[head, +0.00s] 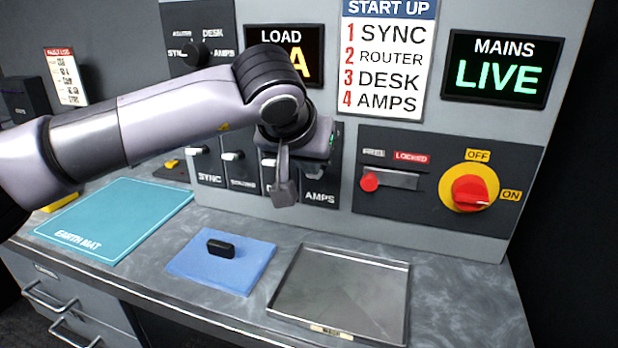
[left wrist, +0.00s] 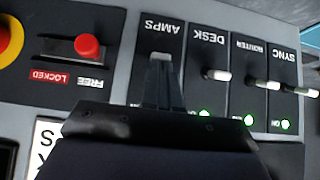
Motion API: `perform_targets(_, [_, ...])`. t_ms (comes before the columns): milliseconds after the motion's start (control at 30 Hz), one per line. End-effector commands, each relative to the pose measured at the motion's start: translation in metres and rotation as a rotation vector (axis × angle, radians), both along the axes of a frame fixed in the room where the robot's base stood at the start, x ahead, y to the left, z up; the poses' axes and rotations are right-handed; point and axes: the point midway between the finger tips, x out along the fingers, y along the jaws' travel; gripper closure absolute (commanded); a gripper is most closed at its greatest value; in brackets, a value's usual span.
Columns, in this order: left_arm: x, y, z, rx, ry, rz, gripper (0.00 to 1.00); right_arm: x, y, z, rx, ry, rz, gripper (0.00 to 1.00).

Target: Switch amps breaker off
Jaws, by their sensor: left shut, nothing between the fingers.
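The AMPS breaker panel (head: 320,190) is the rightmost of the breaker row. My left gripper (head: 285,192) is shut and empty, pointing down in front of the row at its DESK and AMPS end. In the left wrist view, which is upside down, the shut fingers (left wrist: 163,70) lie over the middle of the AMPS panel (left wrist: 145,45). A small pale patch shows at the fingertips; I cannot tell if it is the AMPS lever. The fingers hide most of that slot, and contact is unclear. My right gripper is not in view.
The DESK lever (left wrist: 217,75), ROUTER lever (left wrist: 268,85) and SYNC lever (left wrist: 304,92) are beside it, with green lamps lit. The red MAINS rotary switch (head: 472,192) and red lock knob (head: 370,182) are to the right. A metal tray (head: 395,312) and blue mat (head: 190,267) lie below.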

Motion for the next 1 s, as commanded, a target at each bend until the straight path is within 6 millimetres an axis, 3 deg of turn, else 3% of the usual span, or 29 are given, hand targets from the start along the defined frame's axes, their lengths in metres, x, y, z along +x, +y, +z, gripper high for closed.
perform_targets(33, [0.000, 0.000, -0.013, -0.008, -0.029, 0.000, 1.00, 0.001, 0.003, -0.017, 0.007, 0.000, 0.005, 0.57])
perform_targets(233, [0.000, 0.000, -0.019, -0.045, -0.140, -0.001, 1.00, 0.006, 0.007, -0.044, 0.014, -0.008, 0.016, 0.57])
perform_targets(300, [0.000, 0.000, -0.009, -0.047, -0.141, 0.001, 1.00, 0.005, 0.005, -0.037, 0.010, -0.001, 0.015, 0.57])
perform_targets(1000, [0.000, 0.000, 0.007, -0.045, -0.139, 0.000, 1.00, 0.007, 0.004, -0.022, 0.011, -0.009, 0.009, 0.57])
